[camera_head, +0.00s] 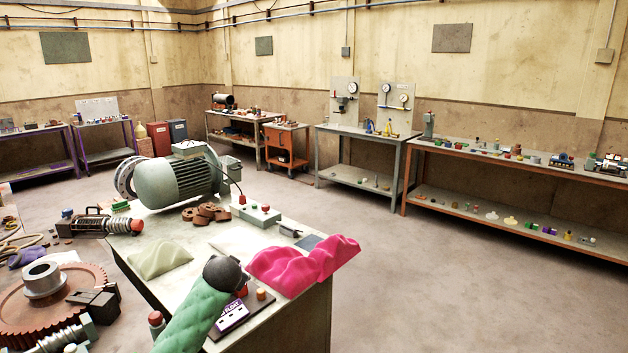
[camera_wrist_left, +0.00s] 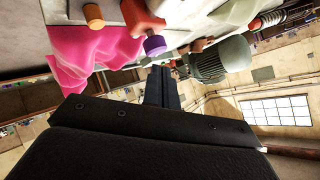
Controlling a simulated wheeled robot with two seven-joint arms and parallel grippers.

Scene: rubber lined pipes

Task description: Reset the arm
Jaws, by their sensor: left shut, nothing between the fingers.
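My left gripper (camera_wrist_left: 159,72) shows in the left wrist view with its dark fingers together and nothing between them. It points toward the area of the workbench, with the pink wavy piece (camera_wrist_left: 90,45) to its left and the green motor (camera_wrist_left: 222,60) to its right. An orange cylinder (camera_wrist_left: 94,15) and a red part with a purple end (camera_wrist_left: 154,45) show above it. I cannot make out this gripper in the head view. My right gripper is not in view.
In the head view, the workbench (camera_head: 215,236) holds the motor (camera_head: 180,178), the pink wavy piece (camera_head: 305,262) and a pale wavy piece (camera_head: 160,258). A red-brown gear (camera_head: 30,315) lies at left. A grey-topped table (camera_head: 510,160) stands at right. The floor (camera_head: 450,275) between is clear.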

